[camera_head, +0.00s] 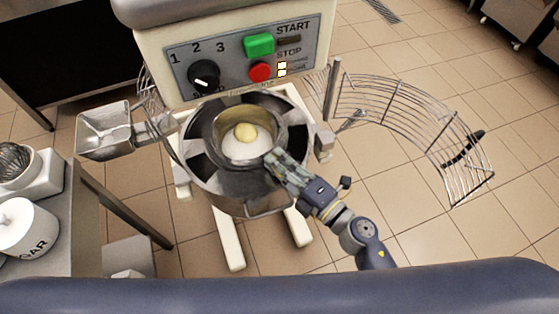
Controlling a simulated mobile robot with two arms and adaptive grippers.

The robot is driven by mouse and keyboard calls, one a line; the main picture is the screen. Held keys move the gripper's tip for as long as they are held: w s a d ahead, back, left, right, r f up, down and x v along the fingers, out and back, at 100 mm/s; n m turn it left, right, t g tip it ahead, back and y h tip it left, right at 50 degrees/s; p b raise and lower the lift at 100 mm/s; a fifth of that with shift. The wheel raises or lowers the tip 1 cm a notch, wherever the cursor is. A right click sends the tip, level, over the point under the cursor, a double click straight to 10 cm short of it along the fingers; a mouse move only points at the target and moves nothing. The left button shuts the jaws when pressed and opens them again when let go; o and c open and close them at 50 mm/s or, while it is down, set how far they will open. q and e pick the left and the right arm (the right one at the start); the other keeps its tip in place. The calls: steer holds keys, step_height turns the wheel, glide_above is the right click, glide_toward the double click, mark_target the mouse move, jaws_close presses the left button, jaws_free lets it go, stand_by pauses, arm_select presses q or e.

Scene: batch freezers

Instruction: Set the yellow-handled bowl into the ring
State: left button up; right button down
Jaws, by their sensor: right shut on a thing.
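A shiny metal bowl (215,185) sits upright at the front of the mixer, below its control panel. My right gripper (278,160) reaches in from the lower right and is shut at the right front of the bowl's rim. The fingers hide what they grip, and no yellow handle shows clearly. I cannot clearly tell the ring from the bowl's broad reflective rim, nor whether the bowl is seated. My left gripper is not in view.
The mixer (150,50) has a dial and green and red buttons. Its wire guard (400,120) stands swung out to the right, and a metal chute (103,130) sticks out left. A table with a sugar jar (28,228) is at left. The tiled floor at right is clear.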

steer(key=shift+f+b, duration=0.25)
steer(key=shift+b, duration=0.05)
steer(key=c, duration=1.6)
jaws_free()
steer(key=shift+o, duration=0.2)
steer(key=shift+s+f, duration=0.1)
steer(key=shift+f, duration=0.1)
steer(key=shift+s+d+f, duration=0.1)
steer(key=shift+f, duration=0.15)
steer(key=v, duration=1.1)
steer(key=shift+s+d+r, duration=0.2)
steer(key=shift+d+r, duration=0.05)
steer(key=shift+r, duration=0.25)
